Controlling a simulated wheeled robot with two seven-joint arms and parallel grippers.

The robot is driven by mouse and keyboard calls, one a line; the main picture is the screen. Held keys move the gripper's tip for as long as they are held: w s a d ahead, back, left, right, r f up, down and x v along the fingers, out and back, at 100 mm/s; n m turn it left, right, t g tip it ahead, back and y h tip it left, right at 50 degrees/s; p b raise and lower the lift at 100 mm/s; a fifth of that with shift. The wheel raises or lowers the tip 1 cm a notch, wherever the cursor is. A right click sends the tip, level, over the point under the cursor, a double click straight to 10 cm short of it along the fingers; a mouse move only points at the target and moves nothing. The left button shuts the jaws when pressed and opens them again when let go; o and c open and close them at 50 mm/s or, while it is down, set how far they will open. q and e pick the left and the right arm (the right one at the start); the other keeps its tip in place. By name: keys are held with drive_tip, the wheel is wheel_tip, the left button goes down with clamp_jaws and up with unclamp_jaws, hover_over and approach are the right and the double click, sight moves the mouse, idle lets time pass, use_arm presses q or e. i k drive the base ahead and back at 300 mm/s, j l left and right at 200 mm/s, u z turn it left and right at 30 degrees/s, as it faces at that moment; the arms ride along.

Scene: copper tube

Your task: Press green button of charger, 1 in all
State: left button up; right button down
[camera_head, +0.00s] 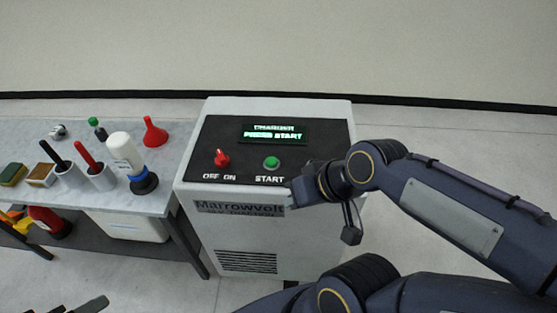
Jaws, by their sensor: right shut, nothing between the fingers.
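The charger (243,237) is a white cabinet with a black sloped panel. Nothing covers the button. Dark tips at the bottom left edge look like my left gripper (88,305); most of it is cut off.
The red switch (222,158) marked OFF ON is left of the button. A grey bench (105,196) on the left holds a white bottle (124,153), a red funnel (154,131), brush cups and a green-capped bottle. The floor right of the charger is clear.

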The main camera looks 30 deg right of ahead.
sight(270, 162)
drive_tip(key=i+j+z, duration=0.1)
drive_tip(key=j+z, duration=0.3)
drive_tip(key=i+j+z, duration=0.1)
drive_tip(key=z, duration=0.3)
drive_tip(key=j+z, duration=0.4)
